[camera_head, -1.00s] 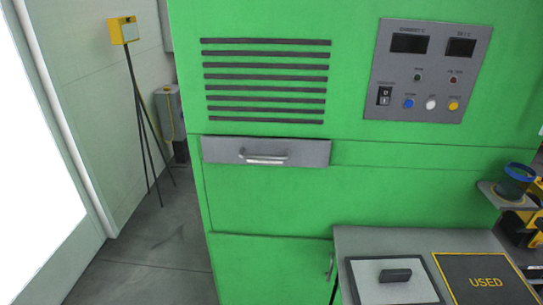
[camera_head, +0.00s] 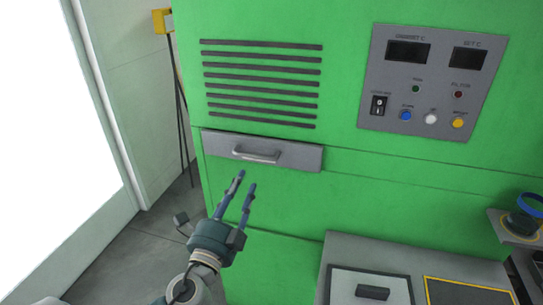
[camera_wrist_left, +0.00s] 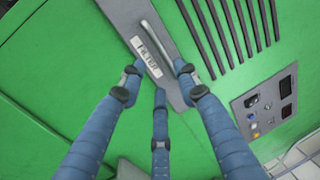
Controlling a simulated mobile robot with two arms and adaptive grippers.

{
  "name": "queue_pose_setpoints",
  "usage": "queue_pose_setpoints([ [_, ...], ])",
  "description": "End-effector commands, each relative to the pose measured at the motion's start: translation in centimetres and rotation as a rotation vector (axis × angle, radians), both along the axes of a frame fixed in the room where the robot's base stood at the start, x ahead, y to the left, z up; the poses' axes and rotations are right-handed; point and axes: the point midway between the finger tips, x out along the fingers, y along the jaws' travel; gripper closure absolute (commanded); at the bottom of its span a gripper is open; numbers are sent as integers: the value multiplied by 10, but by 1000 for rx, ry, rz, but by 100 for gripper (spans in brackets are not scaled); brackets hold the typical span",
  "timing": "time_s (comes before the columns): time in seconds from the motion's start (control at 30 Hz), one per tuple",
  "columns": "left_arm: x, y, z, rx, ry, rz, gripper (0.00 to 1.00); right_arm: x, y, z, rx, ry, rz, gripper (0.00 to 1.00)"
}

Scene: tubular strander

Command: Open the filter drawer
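The filter drawer (camera_head: 301,157) is a grey panel low on the green cabinet, below the vent slots, and it looks closed. Its metal bar handle (camera_head: 257,155) runs across its front. In the left wrist view the drawer (camera_wrist_left: 122,14) carries a white label (camera_wrist_left: 146,57) reading FILTER beside the handle (camera_wrist_left: 156,42). My left gripper (camera_head: 246,180) is just below the handle in the head view, fingers pointing up towards it. In the left wrist view its blue fingers (camera_wrist_left: 160,76) are spread apart and empty, with the handle ahead between them. Contact cannot be told. My right gripper is not in view.
Dark vent slots (camera_head: 262,85) lie above the drawer. A control panel (camera_head: 432,80) with buttons and displays is to the right. A grey worktop (camera_head: 345,250) juts out at lower right. Free floor (camera_head: 140,240) lies left of the cabinet, with a yellow box stand (camera_head: 163,22) behind.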

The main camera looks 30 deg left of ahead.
Motion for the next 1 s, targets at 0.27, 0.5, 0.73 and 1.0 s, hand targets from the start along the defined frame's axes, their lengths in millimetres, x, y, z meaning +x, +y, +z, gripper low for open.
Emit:
queue_pose_setpoints([
  [0.27,34,8,15,6,-9,1,68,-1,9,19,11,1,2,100],
  [0.5,77,18,22,5,-6,0,68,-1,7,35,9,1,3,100],
  [0.73,99,23,23,3,-4,-1,68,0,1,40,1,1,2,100],
  [1.0,102,24,22,2,-5,-1,68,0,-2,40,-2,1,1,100],
])
